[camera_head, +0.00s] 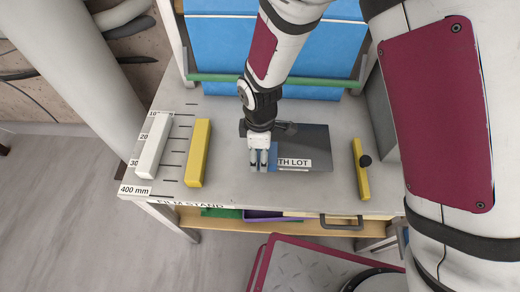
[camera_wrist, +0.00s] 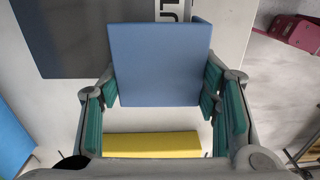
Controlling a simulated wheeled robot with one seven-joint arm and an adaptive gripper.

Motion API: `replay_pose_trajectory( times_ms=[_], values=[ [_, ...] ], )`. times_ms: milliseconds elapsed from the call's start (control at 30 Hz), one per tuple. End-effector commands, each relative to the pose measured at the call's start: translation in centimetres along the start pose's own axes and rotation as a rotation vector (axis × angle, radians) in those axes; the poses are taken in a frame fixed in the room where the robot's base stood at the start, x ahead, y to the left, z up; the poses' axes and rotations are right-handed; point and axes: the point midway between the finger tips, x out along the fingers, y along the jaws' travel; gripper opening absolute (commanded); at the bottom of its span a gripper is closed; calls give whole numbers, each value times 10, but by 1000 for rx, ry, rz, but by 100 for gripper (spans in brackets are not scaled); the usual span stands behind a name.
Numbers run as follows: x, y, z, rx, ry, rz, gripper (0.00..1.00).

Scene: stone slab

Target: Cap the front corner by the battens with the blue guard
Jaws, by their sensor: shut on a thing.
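The blue guard (camera_wrist: 160,65) is held between the green pads of my gripper (camera_wrist: 163,100), which is shut on it. In the head view my gripper (camera_head: 260,160) points down at the left front end of the dark slab (camera_head: 315,143), with the blue guard (camera_head: 273,158) showing beside its fingers. In the wrist view the guard covers part of the dark slab (camera_wrist: 65,40) and hides its corner; I cannot tell whether they touch. A yellow batten (camera_head: 198,153) and a white batten (camera_head: 153,147) lie to the left, apart from the slab.
A white label (camera_head: 294,163) shows at the slab's front. The grey table top (camera_head: 230,185) is bare between the left yellow batten and my gripper. Blue panels with a green rail (camera_head: 215,78) stand behind.

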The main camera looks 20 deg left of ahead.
Motion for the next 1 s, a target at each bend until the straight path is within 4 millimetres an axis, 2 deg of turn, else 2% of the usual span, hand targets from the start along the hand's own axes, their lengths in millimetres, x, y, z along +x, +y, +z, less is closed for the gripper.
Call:
replay_pose_trajectory(
  times_ms=[200, 233, 300, 733, 867, 1000],
  values=[
    [6, 0, 0, 0, -1, -1, 33],
    [5, 0, 0, 0, -1, -1, 64],
    [5, 0, 0, 0, -1, -1, 79],
    [-1, 1, 0, 0, 1, 1, 80],
    [-18, 1, 0, 1, 3, 4, 80],
    [-47, 2, -1, 1, 4, 5, 80]
  ],
)
